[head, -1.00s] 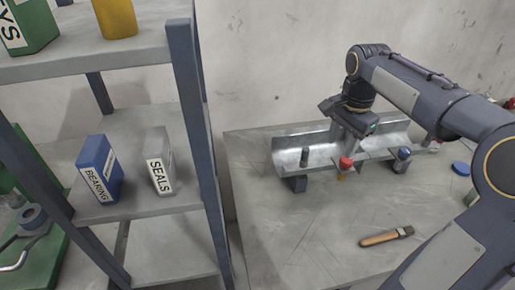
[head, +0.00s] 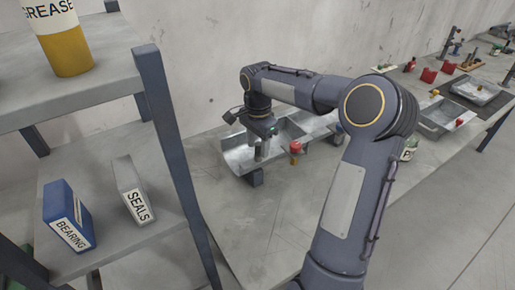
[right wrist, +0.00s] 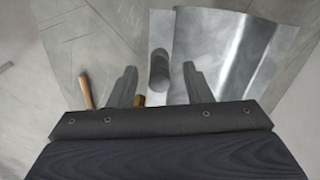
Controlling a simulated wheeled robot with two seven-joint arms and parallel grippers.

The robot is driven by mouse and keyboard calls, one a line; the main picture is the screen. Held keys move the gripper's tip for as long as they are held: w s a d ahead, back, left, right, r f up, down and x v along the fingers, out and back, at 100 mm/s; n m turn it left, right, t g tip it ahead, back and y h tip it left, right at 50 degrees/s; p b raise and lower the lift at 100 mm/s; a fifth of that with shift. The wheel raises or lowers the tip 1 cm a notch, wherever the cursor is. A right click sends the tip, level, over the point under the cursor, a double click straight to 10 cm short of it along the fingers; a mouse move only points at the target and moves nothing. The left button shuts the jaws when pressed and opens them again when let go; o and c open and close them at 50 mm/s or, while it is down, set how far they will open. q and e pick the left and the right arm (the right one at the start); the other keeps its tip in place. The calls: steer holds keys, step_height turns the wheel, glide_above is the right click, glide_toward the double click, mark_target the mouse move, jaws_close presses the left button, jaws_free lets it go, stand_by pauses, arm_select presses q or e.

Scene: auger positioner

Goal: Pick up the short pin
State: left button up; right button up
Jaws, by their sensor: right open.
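My right gripper (head: 262,154) is open at the left end of a grey metal trough (head: 236,161) on the table. In the right wrist view its two fingers (right wrist: 160,82) point towards a dark grey upright cylinder (right wrist: 159,68), which looks like the short pin. The cylinder appears between the fingers, with a gap on each side. I cannot tell how far below the fingertips it is. In the head view the gripper hides it. A small brass-coloured piece (right wrist: 139,100) shows beside the left finger. My left gripper is not in view.
A red-capped piece (head: 295,149) stands at the trough's front edge, right of the gripper. A wooden-handled tool (right wrist: 87,92) lies on the table. Shelves with a blue bearing box (head: 68,214) and a grey seals box (head: 133,190) stand at left. More trays (head: 438,119) are farther right.

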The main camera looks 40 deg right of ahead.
steer(key=shift+f, duration=0.5)
jaws_close()
steer(key=shift+r, duration=0.1)
